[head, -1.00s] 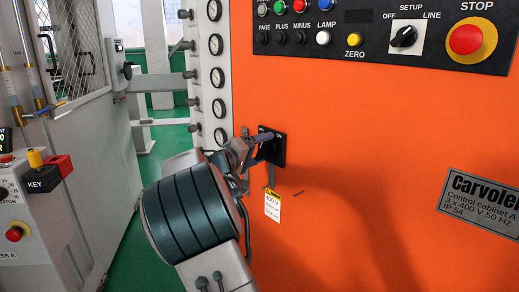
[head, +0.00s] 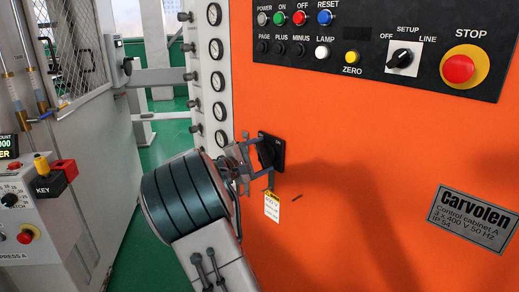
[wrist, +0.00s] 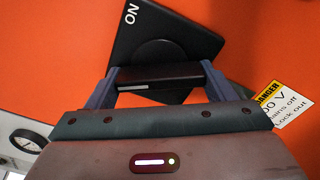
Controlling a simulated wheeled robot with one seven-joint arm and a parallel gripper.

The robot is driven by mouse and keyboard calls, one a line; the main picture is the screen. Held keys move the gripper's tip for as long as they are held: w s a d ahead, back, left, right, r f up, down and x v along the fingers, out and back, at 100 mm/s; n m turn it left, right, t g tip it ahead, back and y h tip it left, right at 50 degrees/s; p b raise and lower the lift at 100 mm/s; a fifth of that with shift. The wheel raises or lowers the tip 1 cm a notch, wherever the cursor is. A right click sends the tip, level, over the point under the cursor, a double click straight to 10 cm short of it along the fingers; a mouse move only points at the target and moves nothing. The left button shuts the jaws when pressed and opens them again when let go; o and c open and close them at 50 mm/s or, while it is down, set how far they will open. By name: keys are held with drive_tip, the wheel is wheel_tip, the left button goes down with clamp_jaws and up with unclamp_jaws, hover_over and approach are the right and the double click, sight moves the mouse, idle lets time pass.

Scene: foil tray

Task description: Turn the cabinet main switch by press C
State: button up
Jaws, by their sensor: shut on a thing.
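The main switch is a black square plate (head: 277,153) on the orange cabinet front, with a round hub and a bar handle. In the wrist view the plate (wrist: 190,38) looks tilted, with ON in white near its upper left corner. My gripper (head: 258,160) is at the switch in the head view. In the wrist view my gripper (wrist: 158,82) is shut on the black handle (wrist: 160,73), one finger at each end. The handle lies level across the picture, at an angle to the plate's edges. The handle is mostly hidden in the head view.
A yellow and white danger tag (head: 271,206) hangs just below the switch and shows at the right of the wrist view (wrist: 283,104). A control panel (head: 360,65) with a STOP button is above. Gauges (head: 217,79) line the cabinet's left edge. A key box (head: 50,184) stands at left.

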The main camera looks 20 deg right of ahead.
drive_tip(key=shift+n+p, duration=1.2)
drive_tip(key=shift+n, duration=0.3)
drive_tip(key=o, duration=1)
drive_tip(key=v, duration=1.4)
drive_tip(key=shift+d, duration=0.1)
